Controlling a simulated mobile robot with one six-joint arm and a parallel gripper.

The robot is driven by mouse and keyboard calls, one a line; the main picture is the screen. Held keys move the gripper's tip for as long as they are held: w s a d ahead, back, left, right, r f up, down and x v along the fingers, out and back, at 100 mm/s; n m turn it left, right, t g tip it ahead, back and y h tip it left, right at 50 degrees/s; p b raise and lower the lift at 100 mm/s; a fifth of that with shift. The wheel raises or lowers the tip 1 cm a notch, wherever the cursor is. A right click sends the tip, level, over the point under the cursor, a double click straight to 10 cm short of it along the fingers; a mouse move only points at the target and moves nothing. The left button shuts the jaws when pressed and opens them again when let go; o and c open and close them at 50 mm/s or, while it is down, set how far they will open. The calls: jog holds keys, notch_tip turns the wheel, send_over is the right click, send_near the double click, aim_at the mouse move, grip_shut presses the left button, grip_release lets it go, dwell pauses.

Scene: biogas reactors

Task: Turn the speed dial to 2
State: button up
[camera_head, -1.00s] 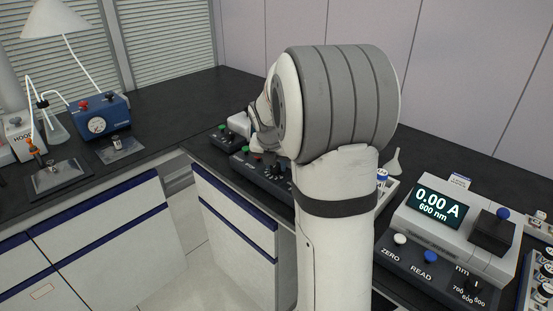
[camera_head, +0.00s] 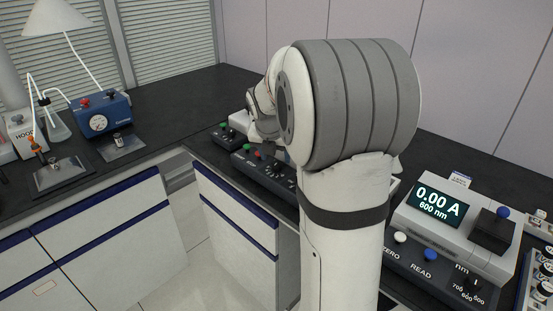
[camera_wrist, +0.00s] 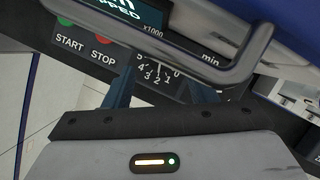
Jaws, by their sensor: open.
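The speed dial (camera_wrist: 158,63) is in the wrist view on a dark panel, with numbers from 0 to 5 around its lower side and "x1000" above. A grey bar crosses over its top. A short white line on it points down, near the 2; I cannot read it exactly. My gripper (camera_wrist: 158,86) is open, its two dark blue fingers apart on the left and right of the dial; contact cannot be told.
The START button (camera_wrist: 65,21) and STOP button (camera_wrist: 103,38) lie left of the dial. The grey bar (camera_wrist: 245,57) runs close above the fingers. A spectrophotometer (camera_head: 412,223) stands at right; a blue gauge box (camera_head: 100,116) stands at left.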

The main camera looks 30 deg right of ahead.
jog(key=v, duration=0.4)
jog(key=shift+r, duration=0.1)
dwell(0.3)
